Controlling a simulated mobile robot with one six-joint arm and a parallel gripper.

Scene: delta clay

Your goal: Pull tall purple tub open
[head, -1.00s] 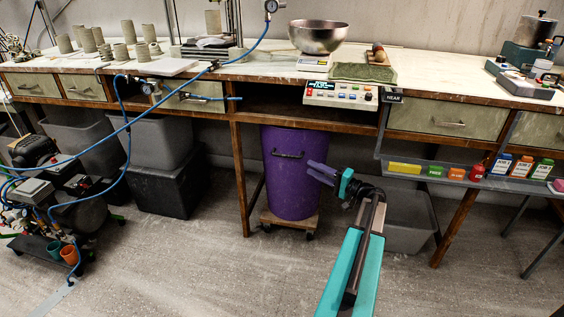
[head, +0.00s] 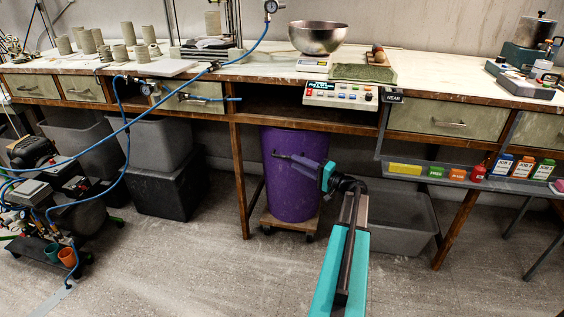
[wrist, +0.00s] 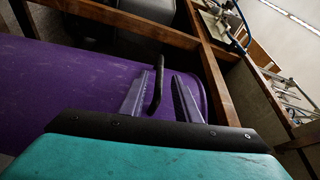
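The tall purple tub (head: 292,200) stands upright under the workbench on a low wooden dolly (head: 290,223) with casters. Its dark bar handle (wrist: 158,85) is on the upper front and runs between my gripper's two fingers in the wrist view. My gripper (head: 283,156) reaches to the tub's front from the right and covers most of the handle in the head view. In the wrist view, my gripper (wrist: 160,80) is open, with a finger on each side of the handle and gaps showing beside it. The tub fills the left of that view.
A bench leg (head: 238,180) stands left of the tub. A grey bin (head: 405,215) is on the right, and a black box (head: 170,190) with a grey bin on top is on the left. The floor (head: 190,265) in front is clear. A blue hose (head: 150,115) crosses the left.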

